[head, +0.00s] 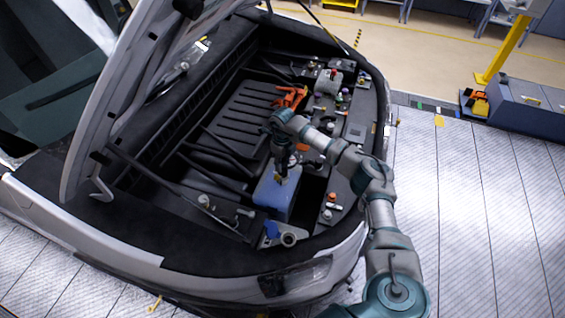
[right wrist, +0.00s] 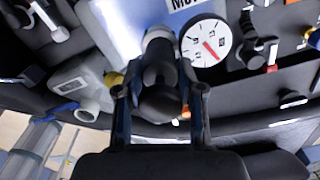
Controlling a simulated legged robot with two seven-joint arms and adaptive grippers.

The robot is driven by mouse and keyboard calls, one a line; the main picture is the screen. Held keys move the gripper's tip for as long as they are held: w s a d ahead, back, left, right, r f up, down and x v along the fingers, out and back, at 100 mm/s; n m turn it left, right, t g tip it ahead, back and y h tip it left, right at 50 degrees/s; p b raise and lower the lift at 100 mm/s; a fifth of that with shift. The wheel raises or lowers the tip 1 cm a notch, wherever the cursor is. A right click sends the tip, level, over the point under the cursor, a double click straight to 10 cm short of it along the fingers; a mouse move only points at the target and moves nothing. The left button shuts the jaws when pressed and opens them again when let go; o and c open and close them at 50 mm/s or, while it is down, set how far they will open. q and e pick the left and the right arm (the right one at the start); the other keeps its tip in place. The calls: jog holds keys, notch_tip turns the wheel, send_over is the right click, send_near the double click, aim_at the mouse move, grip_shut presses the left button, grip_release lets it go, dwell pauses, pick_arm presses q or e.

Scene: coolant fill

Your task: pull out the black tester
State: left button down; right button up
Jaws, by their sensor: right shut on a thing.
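The black tester (right wrist: 160,100) shows in the right wrist view as a rounded black bulb with a neck that runs up toward the pale blue tank (right wrist: 128,22). My right gripper (right wrist: 160,92) has one finger on each side of the bulb and is shut on it. A white dial with a red needle (right wrist: 207,42) sits just beside the neck. In the head view my right gripper (head: 282,170) points down over the blue tank (head: 275,197) in the open engine bay. The tester's lower end is hidden there. My left gripper is not in view.
The raised hood (head: 130,90) stands left of the bay. An orange part (head: 290,97) and a grey reservoir (head: 328,82) lie beyond my right gripper.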

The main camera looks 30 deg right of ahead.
jog(key=shift+r, duration=0.35)
jog(key=shift+r+p, duration=1.75)
jog(key=shift+r, duration=0.6)
